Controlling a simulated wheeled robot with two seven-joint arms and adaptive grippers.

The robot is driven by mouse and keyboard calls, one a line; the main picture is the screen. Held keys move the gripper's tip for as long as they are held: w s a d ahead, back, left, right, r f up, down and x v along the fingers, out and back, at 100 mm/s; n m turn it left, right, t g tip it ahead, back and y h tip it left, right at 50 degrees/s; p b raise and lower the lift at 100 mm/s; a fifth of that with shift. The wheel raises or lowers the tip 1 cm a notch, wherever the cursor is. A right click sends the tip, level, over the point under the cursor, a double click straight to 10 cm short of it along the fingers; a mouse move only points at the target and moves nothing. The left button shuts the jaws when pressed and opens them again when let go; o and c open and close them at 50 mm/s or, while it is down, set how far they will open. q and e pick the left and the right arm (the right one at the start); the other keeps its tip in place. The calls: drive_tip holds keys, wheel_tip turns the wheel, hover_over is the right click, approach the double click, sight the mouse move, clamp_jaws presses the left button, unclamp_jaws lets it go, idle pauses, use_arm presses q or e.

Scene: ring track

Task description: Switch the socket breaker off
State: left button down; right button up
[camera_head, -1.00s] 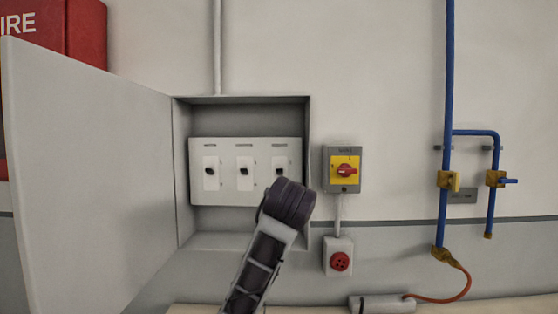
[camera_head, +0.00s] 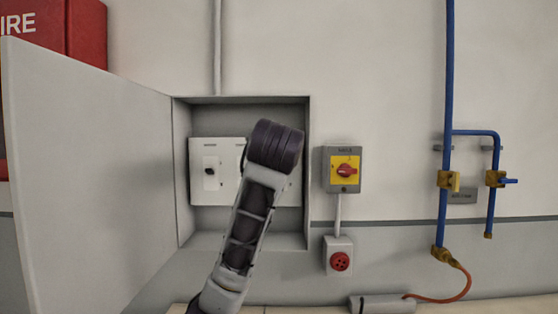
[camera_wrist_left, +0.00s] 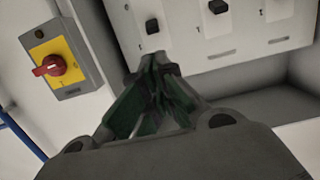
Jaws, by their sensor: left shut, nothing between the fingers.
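The white breaker panel (camera_head: 197,192) sits in an open wall box. Its left switch (camera_head: 210,171), with a black toggle, shows in the head view; my left arm hides the middle and right switches. The labels are too small to read, so I cannot tell which is the socket breaker. In the left wrist view, the switch nearest the isolator (camera_wrist_left: 152,26) and the middle switch (camera_wrist_left: 217,7) show black toggles. My left gripper (camera_wrist_left: 155,64) is shut and empty, its tips close to the nearest switch in that picture; contact cannot be told. My right gripper is out of view.
The box door (camera_head: 90,180) stands open at the left. A yellow isolator with a red knob (camera_head: 346,171) is right of the box, above a red round fitting (camera_head: 340,261). Blue pipes (camera_head: 446,100) run further right.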

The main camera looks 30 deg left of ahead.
use_arm(q)
drive_tip(key=shift+w, duration=0.1)
drive_tip(key=x, duration=1)
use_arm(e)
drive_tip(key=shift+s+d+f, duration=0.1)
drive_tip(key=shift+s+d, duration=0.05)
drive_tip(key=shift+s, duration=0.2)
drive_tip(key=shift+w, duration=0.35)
use_arm(q)
drive_tip(key=shift+s+d+f+t+b, duration=0.15)
drive_tip(key=shift+s+f+t+b, duration=0.15)
drive_tip(key=shift+t+b, duration=0.45)
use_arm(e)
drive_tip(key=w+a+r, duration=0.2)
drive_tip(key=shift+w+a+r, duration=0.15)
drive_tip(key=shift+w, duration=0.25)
